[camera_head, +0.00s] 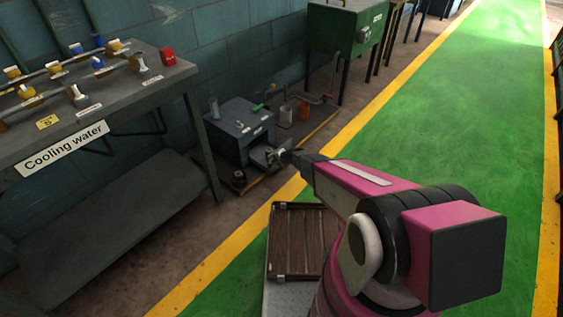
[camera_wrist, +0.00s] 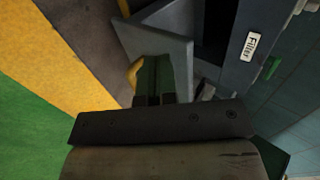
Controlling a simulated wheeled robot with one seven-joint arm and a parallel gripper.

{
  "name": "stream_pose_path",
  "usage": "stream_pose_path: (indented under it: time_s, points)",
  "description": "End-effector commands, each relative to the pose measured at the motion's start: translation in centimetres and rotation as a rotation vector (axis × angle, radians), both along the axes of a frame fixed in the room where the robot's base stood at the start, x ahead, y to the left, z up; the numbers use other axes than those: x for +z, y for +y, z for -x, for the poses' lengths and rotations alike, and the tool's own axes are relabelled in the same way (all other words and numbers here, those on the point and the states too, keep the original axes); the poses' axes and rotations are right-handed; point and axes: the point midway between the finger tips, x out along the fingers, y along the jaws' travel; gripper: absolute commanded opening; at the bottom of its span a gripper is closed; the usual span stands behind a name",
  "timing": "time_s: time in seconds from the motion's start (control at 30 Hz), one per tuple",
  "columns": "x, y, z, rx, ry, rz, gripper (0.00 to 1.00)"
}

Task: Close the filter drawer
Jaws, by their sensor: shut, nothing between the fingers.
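The filter drawer (camera_head: 262,157) sticks out from the front of a dark grey cabinet (camera_head: 238,131) on the floor by the wall. In the wrist view its light grey panel (camera_wrist: 168,45) stands away from the cabinet, beside a dark opening. A yellow handle (camera_wrist: 133,73) is partly visible at the panel's edge. A "Filter" label (camera_wrist: 250,47) is on the cabinet face. My gripper (camera_head: 277,156) is at the drawer's outer end, shut and empty. In the wrist view its fingers (camera_wrist: 155,65) overlap the panel, right by the yellow handle. I cannot tell whether they touch it.
A bench (camera_head: 110,85) with valves and a "Cooling water" sign stands at left. Several small containers (camera_head: 286,115) and pipes are behind the cabinet. The green walkway (camera_head: 450,90) at right is clear.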

Motion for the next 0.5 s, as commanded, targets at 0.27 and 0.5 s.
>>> stream_pose_path:
  time_s: [0.27,0.5]
  points:
    - [0.1,1.9,-1.5,0.001,-0.001,0.000,0.00]
    - [0.1,2.0,-1.6,0.000,-0.001,0.001,0.00]
